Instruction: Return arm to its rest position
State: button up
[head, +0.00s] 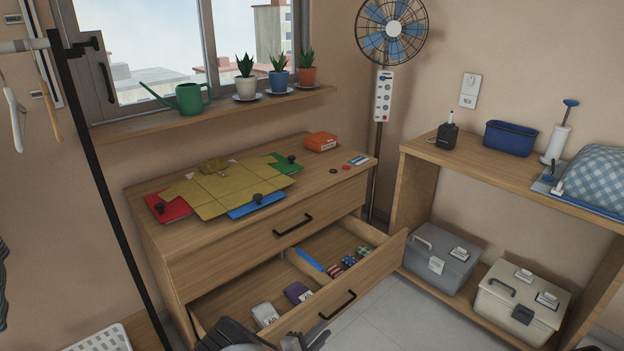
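My gripper (306,341) shows only in part at the bottom edge of the head view, dark grey and black, in front of the open lower drawer (345,303). Its fingertips are not clear, and I cannot tell whether it is open or holds anything. Most of my arm is out of view. The drawer belongs to a wooden dresser (215,243) and is pulled well out. It holds rolled dark and checked items (348,262), a blue strip (308,260), and a white (265,314) and a purple (298,292) folded item.
A black pole (100,190) stands at left. A shelf (420,155) with two toolboxes (440,258) (520,305) stands at right. Some floor (385,318) is clear between.

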jog(key=s+d+r+m+g, duration=0.2)
jog(key=d+r+m+g, duration=0.15)
jog(key=r, duration=0.75)
jog(key=s+d+r+m+g, duration=0.25)
jog(key=d+r+m, duration=0.25)
jog(key=r, duration=0.6)
jog(key=s+d+r+m+g, duration=0.2)
jog(key=d+r+m+g, duration=0.2)
jog(key=r, duration=0.7)
jog(key=s+a+r+m+t+y, duration=0.15)
jog(key=s+r+y, duration=0.25)
jog(key=s+r, duration=0.65)
jog(key=s+r+m+t+y, duration=0.25)
jog(key=s+r+y, duration=0.35)
jog(key=s, duration=0.7)
notch_tip(320, 180, up, 28)
jog(key=g+h+p, duration=0.1)
jog(key=p, duration=2.5)
jog(key=shift+w+p, duration=0.25)
jog(key=shift+p, duration=0.15)
